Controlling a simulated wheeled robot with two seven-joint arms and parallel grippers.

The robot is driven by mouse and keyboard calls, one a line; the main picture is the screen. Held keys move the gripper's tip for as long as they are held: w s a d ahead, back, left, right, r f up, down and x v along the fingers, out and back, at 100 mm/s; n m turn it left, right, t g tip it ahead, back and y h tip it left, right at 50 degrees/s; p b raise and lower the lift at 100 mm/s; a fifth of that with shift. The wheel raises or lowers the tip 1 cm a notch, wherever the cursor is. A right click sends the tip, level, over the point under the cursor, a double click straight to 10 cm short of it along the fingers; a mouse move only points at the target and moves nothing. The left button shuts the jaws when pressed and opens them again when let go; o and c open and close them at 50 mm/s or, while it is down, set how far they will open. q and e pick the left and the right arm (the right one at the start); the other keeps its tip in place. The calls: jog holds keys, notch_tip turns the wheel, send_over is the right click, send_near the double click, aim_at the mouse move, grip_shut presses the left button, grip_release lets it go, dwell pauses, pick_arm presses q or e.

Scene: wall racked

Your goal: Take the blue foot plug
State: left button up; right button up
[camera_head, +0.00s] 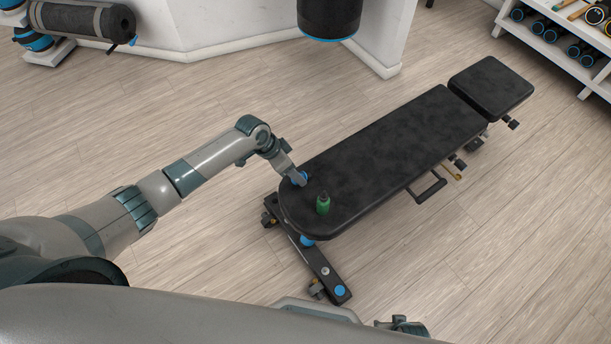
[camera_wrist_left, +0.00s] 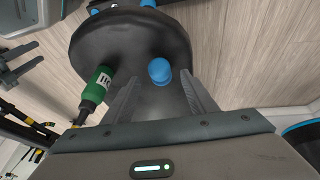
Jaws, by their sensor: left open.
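A blue rounded plug (camera_wrist_left: 159,71) stands on the black bench top near its rounded end, in the left wrist view. In the head view the plug (camera_head: 299,178) is partly hidden by my left gripper (camera_head: 298,180). My left gripper is open; in its wrist view the fingers (camera_wrist_left: 162,88) lie on either side of the plug's line, with nothing held. Whether they touch the plug I cannot tell. My right gripper (camera_wrist_left: 22,62) shows at the left edge of the left wrist view, its two fingers apart and empty, away from the bench.
A green bottle (camera_head: 323,203) stands on the bench (camera_head: 400,135) close beside the plug, just outside my left fingers. Blue caps (camera_head: 340,290) sit on the bench's foot bar. A black punching bag (camera_head: 330,15) hangs behind. A dumbbell rack (camera_head: 560,50) stands far right. Floor around is clear.

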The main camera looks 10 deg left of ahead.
pick_arm(q)
jog(key=x, duration=0.3)
jog(key=shift+f, duration=0.2)
pick_arm(e)
jog(key=shift+w+r, duration=0.2)
jog(key=shift+w, duration=0.4)
pick_arm(q)
jog(key=shift+c, duration=0.7)
